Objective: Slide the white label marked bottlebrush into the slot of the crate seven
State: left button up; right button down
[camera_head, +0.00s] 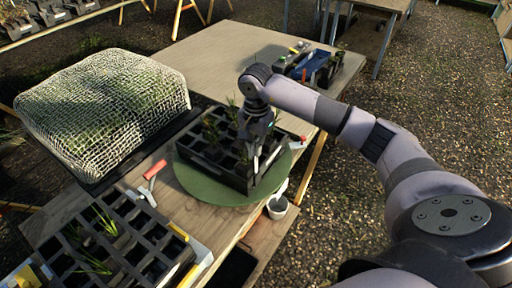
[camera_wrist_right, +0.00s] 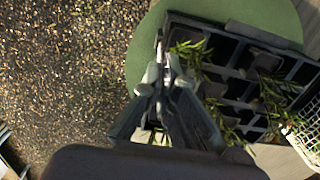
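A black crate (camera_head: 238,178) with many square cells and a few green seedlings stands on a round green disc (camera_head: 195,187); no number on it is legible. My right gripper (camera_head: 258,150) points down over the crate's right side, close to its near right edge. In the right wrist view its fingers (camera_wrist_right: 165,80) close together on a thin pale strip, which looks like the white label (camera_wrist_right: 160,48). The strip shows as a white sliver below the gripper in the head view (camera_head: 257,163). Its writing cannot be read, and the slot is hidden. My left gripper is out of view.
Another celled crate (camera_head: 128,245) with seedlings stands at the near left, beside a red-handled tool (camera_head: 153,171). A net-covered tray (camera_head: 105,105) is at the left. Black and blue bins (camera_head: 312,62) stand at the back. The far tabletop (camera_head: 215,55) is mostly clear.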

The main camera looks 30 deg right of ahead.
jog(key=shift+f+b, duration=1.85)
jog(key=shift+f, duration=0.5)
jog(key=shift+f+b, duration=0.25)
jog(key=shift+b, duration=0.1)
jog(key=c, duration=1.7)
grip_release()
notch_tip(320, 180, up, 12)
jog(key=shift+r, duration=0.1)
